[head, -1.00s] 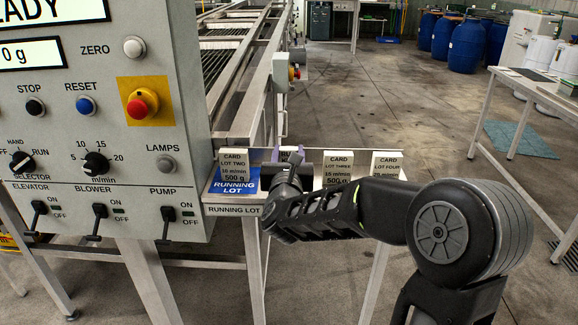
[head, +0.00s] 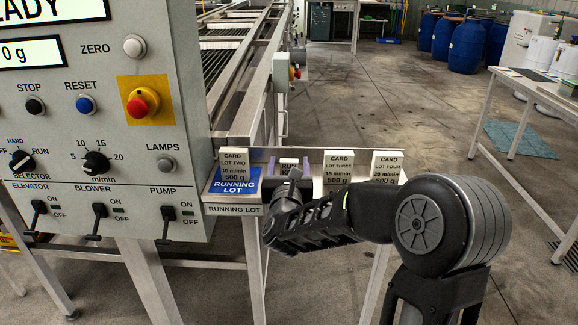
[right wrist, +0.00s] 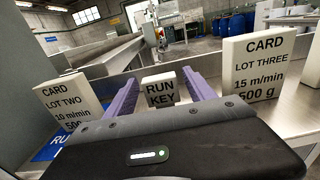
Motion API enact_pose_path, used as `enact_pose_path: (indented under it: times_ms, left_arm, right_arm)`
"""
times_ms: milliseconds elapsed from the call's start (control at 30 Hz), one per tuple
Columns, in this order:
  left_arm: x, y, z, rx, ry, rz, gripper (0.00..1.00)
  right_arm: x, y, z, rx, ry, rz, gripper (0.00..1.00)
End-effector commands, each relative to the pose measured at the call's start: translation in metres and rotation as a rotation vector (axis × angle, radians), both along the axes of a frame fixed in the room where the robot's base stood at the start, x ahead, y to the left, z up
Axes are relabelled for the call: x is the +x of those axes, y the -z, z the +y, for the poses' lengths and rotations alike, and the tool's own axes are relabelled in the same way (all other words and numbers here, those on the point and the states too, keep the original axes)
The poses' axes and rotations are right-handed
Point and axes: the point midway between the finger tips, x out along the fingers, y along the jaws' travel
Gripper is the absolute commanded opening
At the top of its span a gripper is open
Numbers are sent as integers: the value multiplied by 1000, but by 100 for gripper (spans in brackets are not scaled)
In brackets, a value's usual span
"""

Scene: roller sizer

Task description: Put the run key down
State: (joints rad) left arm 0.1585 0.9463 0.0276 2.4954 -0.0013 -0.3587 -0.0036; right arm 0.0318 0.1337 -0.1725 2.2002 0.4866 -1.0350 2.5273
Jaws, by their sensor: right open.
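The run key (right wrist: 160,90) is a pale block with black "RUN KEY" lettering. In the right wrist view it stands upright between the two purple fingers of my right gripper (right wrist: 165,98), with a gap on each side. Its lower edge is hidden by the gripper body. In the head view the top of the run key (head: 289,162) shows between the spread fingers of my right gripper (head: 288,166), over the card shelf (head: 233,210). My left gripper is not in view.
The lot two card (head: 233,164) stands left of the run key, by a blue "RUNNING LOT" patch (head: 235,184). The lot three card (head: 338,165) and lot four card (head: 386,165) stand to the right. The control panel (head: 110,140) stands close at left.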

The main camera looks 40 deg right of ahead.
Motion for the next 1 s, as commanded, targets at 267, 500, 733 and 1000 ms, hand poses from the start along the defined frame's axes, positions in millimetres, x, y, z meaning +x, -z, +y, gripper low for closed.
enact_pose_path:
  times_ms: [267,500,733,1000]
  left_arm:
    - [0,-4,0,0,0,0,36]
    - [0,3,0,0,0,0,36]
    - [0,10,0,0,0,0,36]
    - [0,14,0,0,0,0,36]
  right_arm:
    - [0,-3,0,-1,0,1,63]
    - [-23,-1,18,0,-2,-1,63]
    - [-62,-1,48,1,-3,-3,63]
    - [-92,-1,71,0,-1,-1,63]
